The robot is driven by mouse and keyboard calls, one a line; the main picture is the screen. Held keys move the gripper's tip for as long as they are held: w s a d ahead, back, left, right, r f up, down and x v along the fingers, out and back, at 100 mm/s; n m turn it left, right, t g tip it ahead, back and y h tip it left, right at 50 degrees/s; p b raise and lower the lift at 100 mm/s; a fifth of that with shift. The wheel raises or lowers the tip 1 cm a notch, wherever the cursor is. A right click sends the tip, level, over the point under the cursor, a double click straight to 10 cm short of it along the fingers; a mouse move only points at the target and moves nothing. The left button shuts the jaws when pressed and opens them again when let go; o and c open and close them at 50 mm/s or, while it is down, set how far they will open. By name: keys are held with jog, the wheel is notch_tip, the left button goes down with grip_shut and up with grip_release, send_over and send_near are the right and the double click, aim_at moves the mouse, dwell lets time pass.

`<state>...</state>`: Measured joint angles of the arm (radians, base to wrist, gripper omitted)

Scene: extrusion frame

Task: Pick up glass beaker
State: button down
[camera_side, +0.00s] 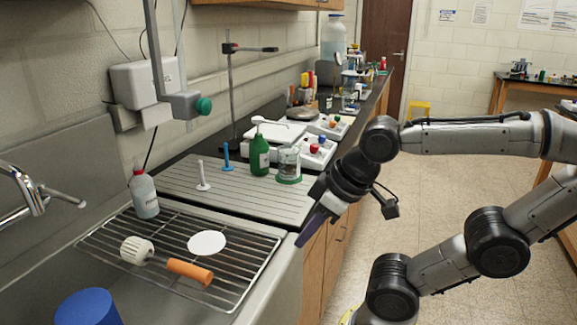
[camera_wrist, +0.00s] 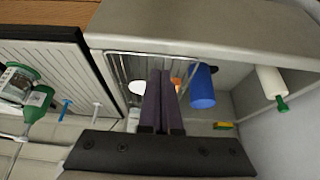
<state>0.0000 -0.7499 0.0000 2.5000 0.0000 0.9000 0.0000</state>
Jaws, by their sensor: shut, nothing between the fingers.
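The glass beaker (camera_side: 289,160) stands upright on a green base on the grey ribbed drainboard, just right of the green bottle (camera_side: 260,155). In the wrist view the beaker (camera_wrist: 17,82) is at the far left, beside the green bottle (camera_wrist: 38,104). My gripper (camera_side: 305,238) hangs at the front edge of the counter, in front of and below the beaker and apart from it. In the wrist view my gripper's purple fingers (camera_wrist: 160,78) are together with nothing between them, pointing toward the sink rack.
A wire rack (camera_side: 228,283) over the sink holds a white disc (camera_side: 207,243), an orange-handled brush (camera_side: 190,271) and a white squeeze bottle (camera_side: 144,193). A blue cylinder (camera_side: 87,308) is at lower left. Blue (camera_side: 226,157) and white (camera_side: 203,176) stands are left of the green bottle.

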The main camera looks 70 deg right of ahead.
grip_release()
dwell(0.5)
